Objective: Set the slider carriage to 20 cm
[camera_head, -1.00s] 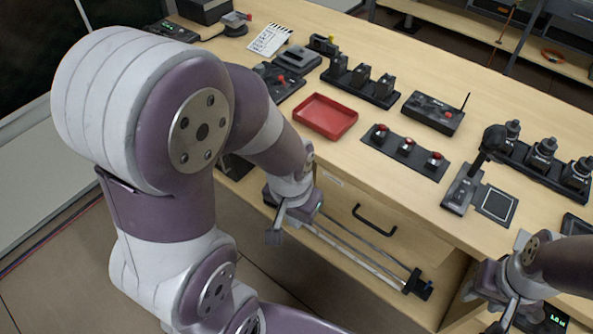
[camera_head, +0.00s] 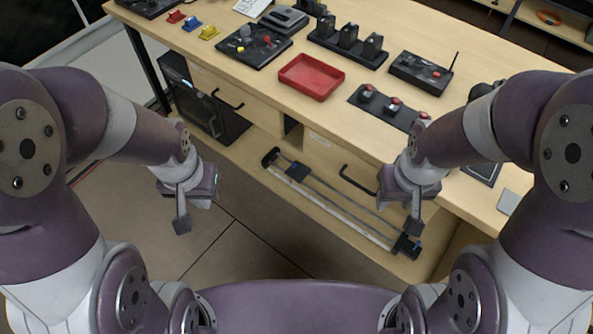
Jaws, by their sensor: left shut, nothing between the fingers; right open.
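The slider rail (camera_head: 345,205) runs along the front of the bench, below the drawers, with two dark rods and a pale scale strip (camera_head: 330,212) on its near side. The scale's marks are too small to read. My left gripper (camera_head: 182,222) is shut and empty, left of the rail and apart from it. My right gripper (camera_head: 413,222) is open and hangs by the rail's right end block (camera_head: 405,247), partly in front of the bench; I cannot tell whether it touches anything.
A drawer handle (camera_head: 357,180) sticks out just behind the rail. The bench top holds a red tray (camera_head: 312,77), a button panel (camera_head: 388,105), and several control boxes. The floor (camera_head: 235,235) left of the rail is clear.

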